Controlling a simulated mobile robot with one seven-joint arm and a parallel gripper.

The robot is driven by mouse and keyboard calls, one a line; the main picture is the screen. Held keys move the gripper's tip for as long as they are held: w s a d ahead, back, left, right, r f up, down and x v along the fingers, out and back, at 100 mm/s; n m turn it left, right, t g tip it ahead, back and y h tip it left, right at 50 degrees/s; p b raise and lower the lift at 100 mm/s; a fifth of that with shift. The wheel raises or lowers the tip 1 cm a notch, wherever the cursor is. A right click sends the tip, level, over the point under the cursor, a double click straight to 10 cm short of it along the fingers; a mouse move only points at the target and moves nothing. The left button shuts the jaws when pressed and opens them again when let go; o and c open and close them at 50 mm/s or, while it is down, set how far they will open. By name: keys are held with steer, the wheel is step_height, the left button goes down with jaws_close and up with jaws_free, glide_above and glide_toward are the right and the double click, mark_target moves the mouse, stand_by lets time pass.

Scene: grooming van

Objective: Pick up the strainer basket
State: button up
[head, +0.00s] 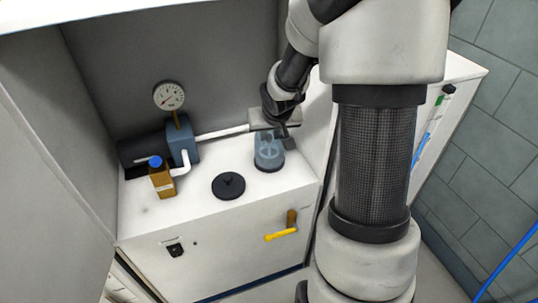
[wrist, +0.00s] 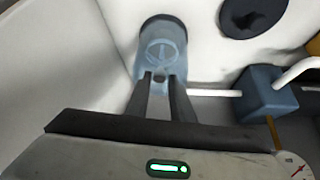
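A clear blue cylindrical housing (head: 269,160) stands on the white cabinet top, below and a little left of my gripper. It also shows in the wrist view (wrist: 158,35), just beyond the fingertips. A pale ring shape with crossing bars, perhaps the strainer basket (wrist: 160,52), shows inside it. The see-through wall makes its outline hard to tell. My gripper (wrist: 160,78) is open, its two dark fingers apart and pointing at the housing. A small dark spot shows between the tips. In the head view my gripper (head: 285,131) is at the housing's upper right; contact cannot be told.
A black round lid (head: 229,186) lies left of the housing. A brown bottle with blue cap (head: 161,178), a blue pump block (head: 183,143) and a gauge (head: 169,96) stand further left. A white pipe (head: 222,131) runs behind. A yellow handle (head: 281,235) projects from the cabinet front.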

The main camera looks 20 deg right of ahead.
mark_target(269, 136)
steer(key=x, duration=0.3)
steer(key=shift+f+b, duration=0.15)
steer(key=shift+b, duration=0.25)
jaws_close()
steer(key=shift+r, duration=0.25)
